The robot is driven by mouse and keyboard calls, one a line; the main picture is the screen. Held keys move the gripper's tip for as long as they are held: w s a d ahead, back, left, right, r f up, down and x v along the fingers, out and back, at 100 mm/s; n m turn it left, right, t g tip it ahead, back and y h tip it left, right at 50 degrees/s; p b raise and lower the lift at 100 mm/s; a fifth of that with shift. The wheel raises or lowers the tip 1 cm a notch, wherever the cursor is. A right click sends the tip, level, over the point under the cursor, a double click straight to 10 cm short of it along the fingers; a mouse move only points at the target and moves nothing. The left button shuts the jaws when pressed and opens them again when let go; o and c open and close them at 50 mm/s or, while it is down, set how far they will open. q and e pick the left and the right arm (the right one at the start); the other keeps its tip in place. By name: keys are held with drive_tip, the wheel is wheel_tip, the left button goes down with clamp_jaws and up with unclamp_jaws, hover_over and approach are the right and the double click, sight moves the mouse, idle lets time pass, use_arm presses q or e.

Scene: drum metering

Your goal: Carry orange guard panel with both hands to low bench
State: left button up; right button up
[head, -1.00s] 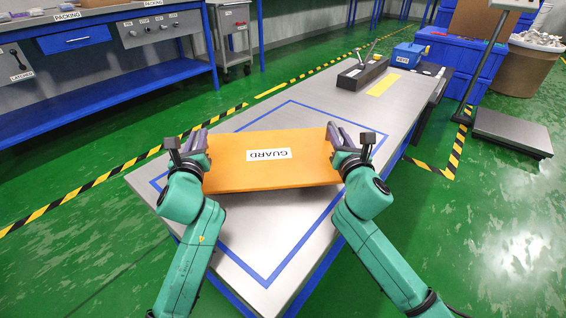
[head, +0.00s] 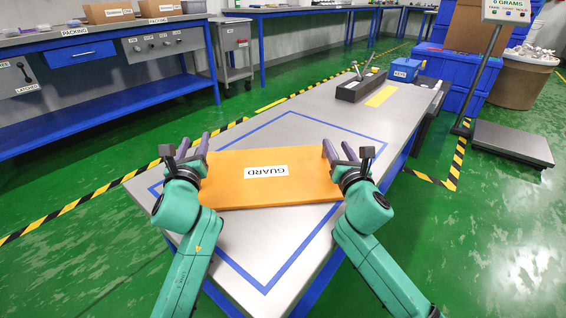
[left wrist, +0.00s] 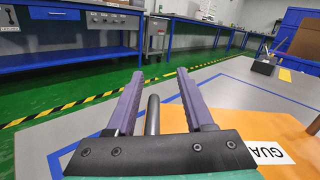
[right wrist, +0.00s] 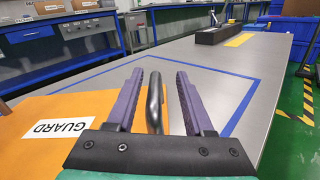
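The orange guard panel (head: 290,190), with a white GUARD label, lies flat on the low grey bench (head: 300,127), mostly inside a blue tape outline. My left gripper (head: 194,142) is at the panel's left end, its fingers spread. In the left wrist view a dark handle (left wrist: 153,116) stands between these fingers with gaps on both sides. My right gripper (head: 337,147) is at the right end, also spread. In the right wrist view the other dark handle (right wrist: 155,103) is between the open fingers, clear of the right finger. My wrists hide parts of the panel's ends.
A black holder (head: 360,86) and a blue box (head: 405,70) stand at the bench's far end. A blue-framed packing table (head: 110,95) is at back left. A floor scale (head: 510,145) and blue bins (head: 462,72) are at right.

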use_arm(q)
drive_tip(key=f, duration=0.3)
drive_tip(key=shift+d+f+g, duration=0.35)
drive_tip(key=shift+f+g, duration=0.05)
use_arm(e)
drive_tip(key=shift+f, duration=0.3)
use_arm(q)
drive_tip(key=shift+t, duration=0.3)
drive_tip(key=s+r, duration=0.1)
drive_tip(key=s, duration=0.1)
drive_tip(key=s+r, duration=0.1)
drive_tip(key=s, duration=0.5)
drive_tip(key=shift+r, duration=0.4)
use_arm(e)
drive_tip(key=shift+w+f, duration=0.25)
use_arm(q)
drive_tip(key=shift+s+r+p, duration=0.1)
drive_tip(key=shift+r+p, duration=0.2)
drive_tip(key=shift+p, duration=0.1)
use_arm(e)
drive_tip(key=shift+r, duration=0.15)
use_arm(q)
wheel_tip(320, 180, up, 31)
drive_tip(key=p, duration=3)
drive_tip(key=shift+f, duration=0.2)
use_arm(e)
wheel_tip(320, 180, up, 31)
drive_tip(key=shift+w+f, duration=0.15)
drive_tip(key=shift+f, duration=0.05)
drive_tip(key=shift+a, duration=0.1)
